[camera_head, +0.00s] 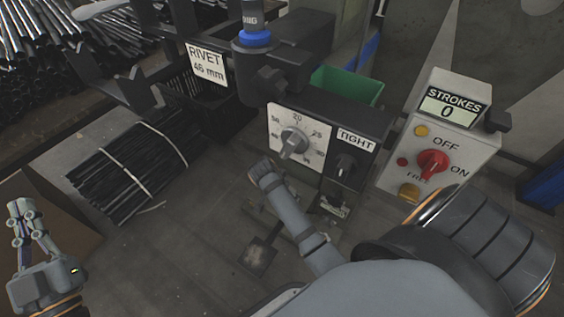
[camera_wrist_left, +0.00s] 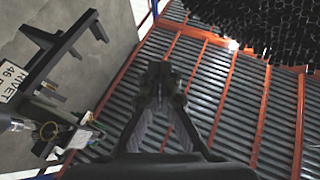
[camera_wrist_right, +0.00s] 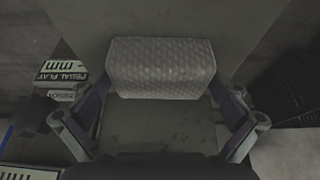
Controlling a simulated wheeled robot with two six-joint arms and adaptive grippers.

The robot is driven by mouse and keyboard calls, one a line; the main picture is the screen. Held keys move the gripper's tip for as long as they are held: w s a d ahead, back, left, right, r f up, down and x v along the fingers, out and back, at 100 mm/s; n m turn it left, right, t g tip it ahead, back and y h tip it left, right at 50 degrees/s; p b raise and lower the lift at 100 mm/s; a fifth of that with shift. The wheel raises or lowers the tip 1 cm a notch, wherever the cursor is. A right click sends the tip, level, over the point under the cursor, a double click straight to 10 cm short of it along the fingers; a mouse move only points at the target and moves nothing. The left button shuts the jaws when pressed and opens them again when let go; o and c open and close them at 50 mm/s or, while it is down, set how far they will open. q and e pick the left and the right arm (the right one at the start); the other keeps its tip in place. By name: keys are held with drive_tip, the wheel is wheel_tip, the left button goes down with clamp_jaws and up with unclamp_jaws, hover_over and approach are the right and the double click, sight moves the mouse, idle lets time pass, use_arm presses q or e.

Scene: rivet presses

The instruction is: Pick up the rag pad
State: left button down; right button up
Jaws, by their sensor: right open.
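The rag pad (camera_wrist_right: 160,65) is a pale grey, quilted, rounded block in the upper middle of the right wrist view, against a dark grey surface. I cannot make it out in the head view. My right gripper (camera_wrist_right: 160,106) is open, with one finger on each side of the pad's near edge; I cannot tell whether either touches it. In the head view my right arm covers the lower right. My left gripper (camera_head: 20,207) is at the lower left of the head view, fingertips together and empty. It also shows shut in the left wrist view (camera_wrist_left: 160,72).
A rivet press with a dial plate (camera_head: 296,141) stands in the middle. A control box (camera_head: 436,140) with a red knob is on the right, a green bin (camera_head: 346,86) behind. Bundled black rods (camera_head: 135,165) lie on the floor at left.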

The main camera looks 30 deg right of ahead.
drive_tip(key=shift+c, duration=0.3)
drive_tip(key=c, duration=0.7)
drive_tip(key=shift+c, duration=0.2)
